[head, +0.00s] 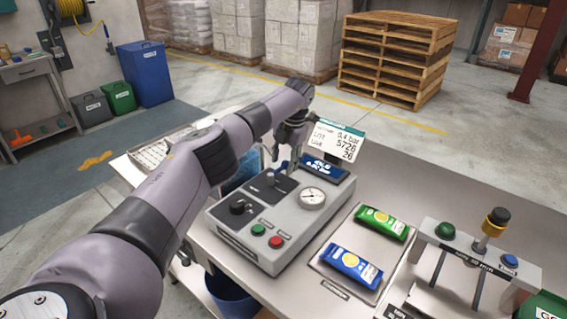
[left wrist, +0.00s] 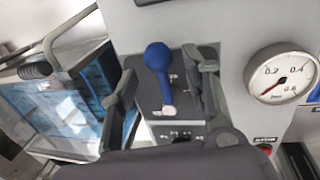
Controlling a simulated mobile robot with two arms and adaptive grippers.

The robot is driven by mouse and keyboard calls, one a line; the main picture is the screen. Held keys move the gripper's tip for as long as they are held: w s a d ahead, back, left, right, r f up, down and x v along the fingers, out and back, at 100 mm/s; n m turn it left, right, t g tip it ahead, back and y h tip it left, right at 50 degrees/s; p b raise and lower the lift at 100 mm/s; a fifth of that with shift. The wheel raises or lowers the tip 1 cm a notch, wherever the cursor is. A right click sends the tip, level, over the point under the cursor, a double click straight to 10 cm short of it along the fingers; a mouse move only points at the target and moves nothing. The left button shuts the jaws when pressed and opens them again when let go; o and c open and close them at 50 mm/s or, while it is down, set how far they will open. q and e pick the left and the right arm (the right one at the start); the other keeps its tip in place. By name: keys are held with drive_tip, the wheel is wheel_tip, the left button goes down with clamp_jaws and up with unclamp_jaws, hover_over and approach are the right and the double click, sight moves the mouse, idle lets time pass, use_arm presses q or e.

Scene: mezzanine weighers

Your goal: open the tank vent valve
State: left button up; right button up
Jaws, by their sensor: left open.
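The valve is a lever with a blue handle (left wrist: 158,60) on a dark plate of the grey control box (head: 225,225). It shows clearly in the left wrist view, with its pale lower end on the plate. In the head view my arm and gripper mostly hide it. My left gripper (left wrist: 161,70) is open, with one finger on each side of the blue handle; I cannot tell whether either touches it. In the head view this gripper (head: 284,160) is over the back of the box. A round pressure gauge (head: 312,196) sits to its right. My right gripper is not in view.
The box also has a black knob (head: 240,206), a green button (head: 258,229) and a red button (head: 275,241). A sign card (head: 338,142) stands behind it. Right of it, a tray (head: 328,269) holds green and blue packets. A sealing fixture (head: 480,255) stands farther right.

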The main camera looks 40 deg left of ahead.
use_arm(q)
wheel_tip(320, 180, up, 11)
drive_tip(key=d, duration=0.2)
drive_tip(key=shift+f, duration=0.15)
drive_tip(key=shift+s, duration=0.1)
